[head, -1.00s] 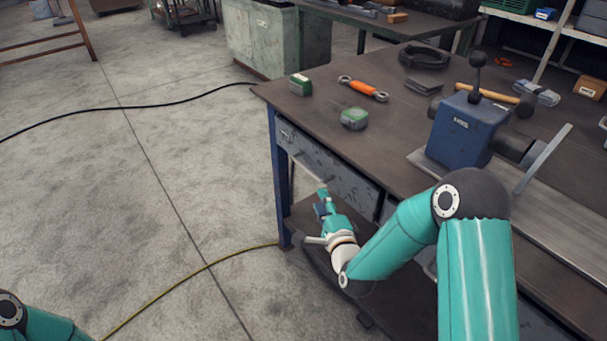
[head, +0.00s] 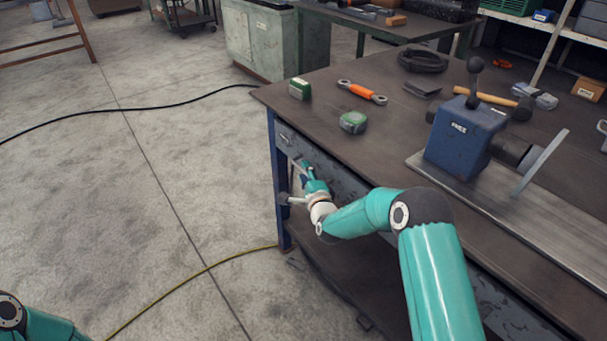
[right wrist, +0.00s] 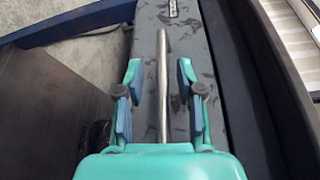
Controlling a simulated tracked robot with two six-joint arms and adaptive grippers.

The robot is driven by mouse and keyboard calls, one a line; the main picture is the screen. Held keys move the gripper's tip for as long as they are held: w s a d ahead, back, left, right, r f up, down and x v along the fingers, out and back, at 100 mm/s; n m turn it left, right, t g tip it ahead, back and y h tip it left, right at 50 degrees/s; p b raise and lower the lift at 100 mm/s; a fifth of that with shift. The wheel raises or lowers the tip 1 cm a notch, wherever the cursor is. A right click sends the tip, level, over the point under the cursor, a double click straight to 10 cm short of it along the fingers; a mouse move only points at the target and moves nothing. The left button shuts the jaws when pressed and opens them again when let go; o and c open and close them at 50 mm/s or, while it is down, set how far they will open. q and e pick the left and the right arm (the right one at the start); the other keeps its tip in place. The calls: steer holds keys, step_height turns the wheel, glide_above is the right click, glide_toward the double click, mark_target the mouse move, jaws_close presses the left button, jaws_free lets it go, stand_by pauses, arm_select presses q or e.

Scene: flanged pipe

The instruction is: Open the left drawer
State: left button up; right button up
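The left drawer (head: 342,176) is a worn grey-blue front under the workbench top, and it looks closed. Its long metal bar handle (right wrist: 163,85) runs lengthwise between the fingers of my right gripper (right wrist: 159,88) in the right wrist view. The fingers are open, one on each side of the bar, with a visible gap to it on both sides. In the head view my right gripper (head: 294,184) is at the drawer's front near the blue table leg and hides part of the handle. My left gripper is out of view; only part of the left arm shows.
A lower shelf (head: 345,284) lies beneath. The floor left of the bench is open, with a yellow cable (head: 205,266).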

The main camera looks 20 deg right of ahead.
jaws_close()
stand_by(0.3)
